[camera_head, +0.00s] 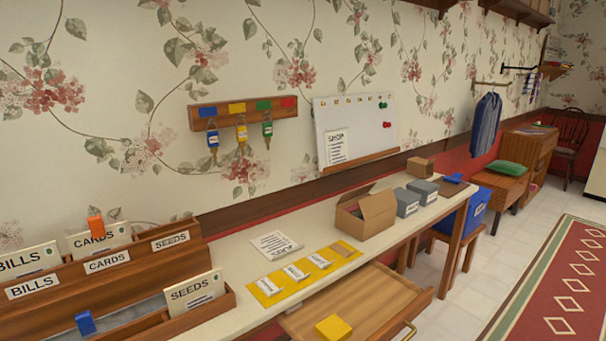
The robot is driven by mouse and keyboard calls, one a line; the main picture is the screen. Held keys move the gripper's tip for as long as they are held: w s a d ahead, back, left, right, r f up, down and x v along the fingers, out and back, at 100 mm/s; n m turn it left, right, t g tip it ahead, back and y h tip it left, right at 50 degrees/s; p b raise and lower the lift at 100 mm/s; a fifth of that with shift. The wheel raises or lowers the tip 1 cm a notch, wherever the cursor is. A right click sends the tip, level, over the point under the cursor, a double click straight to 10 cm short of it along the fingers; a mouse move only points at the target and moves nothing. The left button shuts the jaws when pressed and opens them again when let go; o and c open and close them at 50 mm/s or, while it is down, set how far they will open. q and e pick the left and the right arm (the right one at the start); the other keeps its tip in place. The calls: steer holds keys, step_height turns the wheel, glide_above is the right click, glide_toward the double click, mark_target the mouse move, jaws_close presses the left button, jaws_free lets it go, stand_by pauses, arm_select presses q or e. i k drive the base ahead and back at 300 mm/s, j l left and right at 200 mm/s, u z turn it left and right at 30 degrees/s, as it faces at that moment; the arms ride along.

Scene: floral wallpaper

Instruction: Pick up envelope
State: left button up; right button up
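A cream envelope marked SEEDS (194,293) stands tilted in the front compartment of the wooden letter sorter (165,262) at the lower left. An envelope marked CARDS (112,236) stands in the back compartment, with an orange piece (96,227) at its top edge. An envelope marked BILLS (30,259) stands to its left, cut off by the picture's edge. The sorter's front carries BILLS, CARDS and SEEDS labels. The lower parts of the envelopes are hidden by the sorter's walls. Neither of my grippers is in view.
A blue block (86,323) sits in the sorter's front compartment. On the table are a yellow mat (284,291) with white labels, a printed sheet (276,244), an open cardboard box (366,214) and grey boxes (406,203). A drawer (385,299) stands open, holding a yellow block (333,327).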

mark_target(27, 261)
steer(key=u, duration=1.5)
steer(key=z, duration=2.2)
steer(key=u, duration=2.2)
